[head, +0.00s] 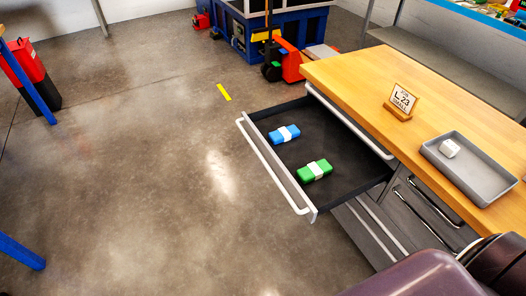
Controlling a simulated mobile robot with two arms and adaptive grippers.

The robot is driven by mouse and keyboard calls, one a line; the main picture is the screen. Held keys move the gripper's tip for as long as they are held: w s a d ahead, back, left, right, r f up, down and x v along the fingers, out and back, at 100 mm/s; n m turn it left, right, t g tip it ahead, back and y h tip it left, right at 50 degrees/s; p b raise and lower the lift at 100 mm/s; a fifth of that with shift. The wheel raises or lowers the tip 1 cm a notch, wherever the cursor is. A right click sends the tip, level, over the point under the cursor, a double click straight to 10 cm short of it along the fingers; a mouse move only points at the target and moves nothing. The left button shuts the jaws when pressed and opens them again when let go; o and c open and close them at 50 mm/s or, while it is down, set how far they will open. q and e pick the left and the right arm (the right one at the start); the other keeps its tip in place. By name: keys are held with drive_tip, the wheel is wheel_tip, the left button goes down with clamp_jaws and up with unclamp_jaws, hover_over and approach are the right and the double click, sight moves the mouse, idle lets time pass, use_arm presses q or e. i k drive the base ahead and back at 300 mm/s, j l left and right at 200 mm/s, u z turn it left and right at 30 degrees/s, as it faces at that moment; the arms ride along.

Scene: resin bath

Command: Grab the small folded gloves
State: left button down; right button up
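Two folded bundles, which look like gloves, lie in an open drawer (335,195) with a dark lining. The blue bundle (275,136) has a white band around its middle and lies nearer the back left. The green bundle (324,166) also has a white band and lies closer to the front. The blue one looks slightly smaller, but it is also farther away. Neither of my grippers shows. Parts of my own arm fill the bottom right corner, well apart from the bundles.
The drawer's pale handle bar (272,172) faces left over open floor. On the wooden worktop (360,75) stand a small sign (402,98) and a grey tray (480,182) holding a white object (449,148). A red pallet jack (290,62) stands behind.

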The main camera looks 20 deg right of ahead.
sight(313, 171)
drive_tip(key=z, duration=1.7)
